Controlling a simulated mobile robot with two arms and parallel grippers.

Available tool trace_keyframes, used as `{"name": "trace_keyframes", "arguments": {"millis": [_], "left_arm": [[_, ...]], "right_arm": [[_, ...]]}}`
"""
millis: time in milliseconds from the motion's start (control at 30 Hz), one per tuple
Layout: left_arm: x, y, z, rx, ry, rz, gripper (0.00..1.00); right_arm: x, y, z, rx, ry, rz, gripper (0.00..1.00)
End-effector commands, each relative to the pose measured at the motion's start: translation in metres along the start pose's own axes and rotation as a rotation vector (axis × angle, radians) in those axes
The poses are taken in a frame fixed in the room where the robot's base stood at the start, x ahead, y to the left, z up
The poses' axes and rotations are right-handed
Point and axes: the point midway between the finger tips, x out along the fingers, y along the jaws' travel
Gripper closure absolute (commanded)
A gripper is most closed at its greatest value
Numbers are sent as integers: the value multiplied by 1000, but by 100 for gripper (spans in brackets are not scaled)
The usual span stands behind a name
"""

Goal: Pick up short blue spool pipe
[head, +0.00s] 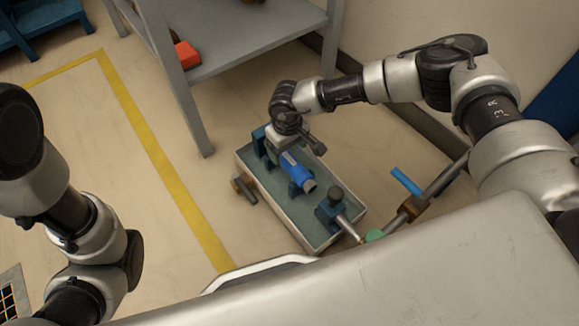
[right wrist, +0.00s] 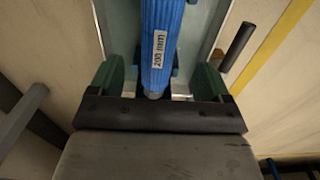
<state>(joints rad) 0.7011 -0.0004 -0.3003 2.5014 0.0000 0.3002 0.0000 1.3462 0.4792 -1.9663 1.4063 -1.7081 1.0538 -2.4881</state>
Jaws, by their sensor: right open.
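The short blue spool pipe (head: 297,169) lies on the bench in the head view, with a bare metal end. In the right wrist view the blue pipe (right wrist: 161,45) has a white label that seems to read 200 mm. My right gripper (head: 288,142) is over the pipe and hides part of it. In the right wrist view its two green fingers (right wrist: 159,78) are open, one on each side of the pipe, with gaps between. My left arm shows at the left of the head view, but its gripper is out of view.
The testbench (head: 329,237) has a pale rim and a grey-green bed. A blue clamp block (head: 331,207) stands near its front end. A blue-handled valve (head: 406,181) is to the right. A grey shelf (head: 250,42) stands behind. Open floor (head: 110,190) lies left.

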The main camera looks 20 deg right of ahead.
Motion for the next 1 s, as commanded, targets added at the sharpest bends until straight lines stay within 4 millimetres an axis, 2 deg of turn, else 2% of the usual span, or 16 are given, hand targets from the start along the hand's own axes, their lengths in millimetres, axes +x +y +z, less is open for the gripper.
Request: {"name": "trace_keyframes", "arguments": {"millis": [167, 500, 800, 833, 1000], "left_arm": [[-10, 2, -3, 0, -1, 0, 26], [-48, 10, -16, 0, 0, 1, 26], [-49, 10, -17, 0, -1, 1, 26], [-49, 10, -17, 0, -1, 1, 26], [-49, 10, -16, 0, -1, 1, 26]], "right_arm": [[12, 0, 0, 1, 1, -1, 21], [54, 2, 4, 3, 2, -1, 21], [56, 2, 4, 4, 2, -2, 21], [56, 2, 4, 4, 2, -2, 23], [56, 2, 4, 3, 2, -2, 49]]}}
